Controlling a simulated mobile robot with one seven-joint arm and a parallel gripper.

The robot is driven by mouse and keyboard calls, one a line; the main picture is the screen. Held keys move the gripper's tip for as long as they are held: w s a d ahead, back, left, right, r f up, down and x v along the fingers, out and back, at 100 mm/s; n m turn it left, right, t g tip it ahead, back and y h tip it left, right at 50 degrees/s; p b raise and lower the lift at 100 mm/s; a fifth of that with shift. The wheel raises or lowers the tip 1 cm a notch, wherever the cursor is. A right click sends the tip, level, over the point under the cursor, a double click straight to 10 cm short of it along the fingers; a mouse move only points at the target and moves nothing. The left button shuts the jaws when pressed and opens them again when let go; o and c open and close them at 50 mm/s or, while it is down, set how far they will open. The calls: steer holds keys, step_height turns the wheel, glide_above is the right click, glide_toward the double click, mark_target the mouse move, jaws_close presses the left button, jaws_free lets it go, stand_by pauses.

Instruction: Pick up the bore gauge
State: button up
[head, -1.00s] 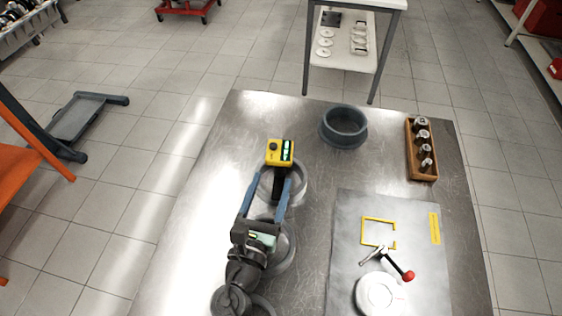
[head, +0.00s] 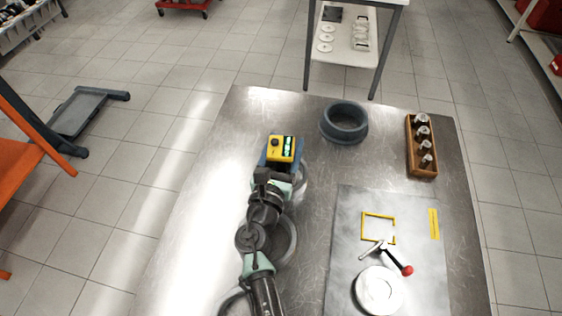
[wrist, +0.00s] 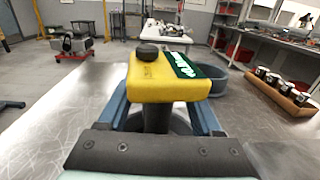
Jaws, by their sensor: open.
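The bore gauge (head: 281,148) has a yellow head with a black knob and a lit green display, and it stands upright on the metal table. In the wrist view its yellow head (wrist: 165,78) is close and centred, with a dark stem below it. My gripper (head: 280,158) is at the gauge, with a blue finger on either side of the stem, below the head. In the wrist view the open fingers (wrist: 165,112) flank the stem. The gauge's lower end is hidden behind my gripper and arm.
A blue-grey ring (head: 344,122) and a wooden tray of metal parts (head: 422,172) stand to the right. A grey mat (head: 345,215) holds a yellow square outline, a red-knobbed lever (head: 407,270) and a white disc (head: 378,291). Grey rings lie beneath my arm.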

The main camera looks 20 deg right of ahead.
jaws_close()
steer(key=shift+r, duration=0.1)
stand_by(1.2)
